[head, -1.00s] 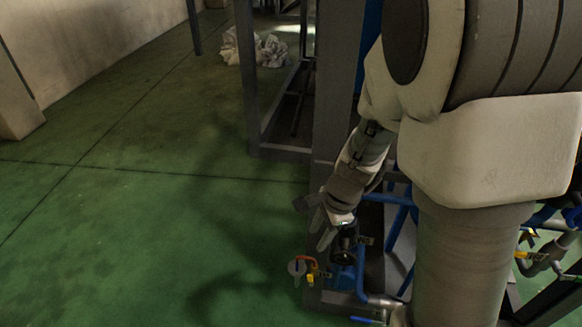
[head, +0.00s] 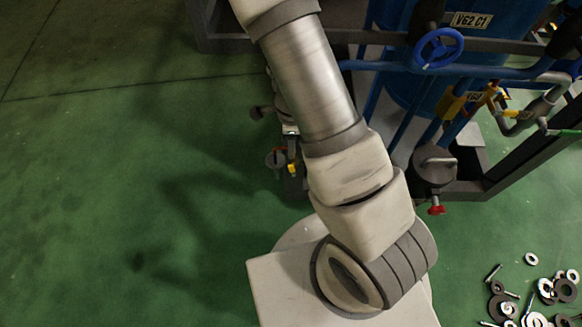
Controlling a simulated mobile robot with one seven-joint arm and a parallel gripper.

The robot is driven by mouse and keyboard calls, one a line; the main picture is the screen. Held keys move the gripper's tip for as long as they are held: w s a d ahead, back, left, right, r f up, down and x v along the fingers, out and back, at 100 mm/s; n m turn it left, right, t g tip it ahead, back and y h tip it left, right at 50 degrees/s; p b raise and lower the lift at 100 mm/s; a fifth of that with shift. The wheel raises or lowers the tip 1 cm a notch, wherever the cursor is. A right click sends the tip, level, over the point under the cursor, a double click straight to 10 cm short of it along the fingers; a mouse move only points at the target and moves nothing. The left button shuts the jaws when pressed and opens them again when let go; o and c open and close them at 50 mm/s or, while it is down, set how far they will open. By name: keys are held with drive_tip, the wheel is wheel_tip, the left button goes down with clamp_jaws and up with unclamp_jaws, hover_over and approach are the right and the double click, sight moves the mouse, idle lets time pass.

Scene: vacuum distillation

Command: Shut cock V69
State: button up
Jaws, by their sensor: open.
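My arm reaches away from me across the head view, and my gripper (head: 290,130) is mostly hidden beside and behind it. Only a small pale and dark part shows at the arm's left edge; its jaws are open. Just nearer than this part is a small cock with an orange handle (head: 279,150) and a yellow tag (head: 293,169), on a low pipe end. I cannot read its tag, so I cannot tell if it is V69. Whether the gripper touches this cock cannot be made out.
A blue tank with a "V62 C1" plate (head: 470,19) and a blue handwheel (head: 439,48) stands at the upper right, with pipes and a dark frame. A red-handled valve (head: 437,210) is lower. Loose metal rings (head: 545,290) lie lower right. The green floor at left is clear.

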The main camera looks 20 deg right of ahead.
sight(291, 166)
wheel_tip(291, 166, down, 12)
drive_tip(key=b, duration=0.6)
drive_tip(key=shift+r, duration=0.1)
drive_tip(key=shift+c, duration=0.3)
clamp_jaws()
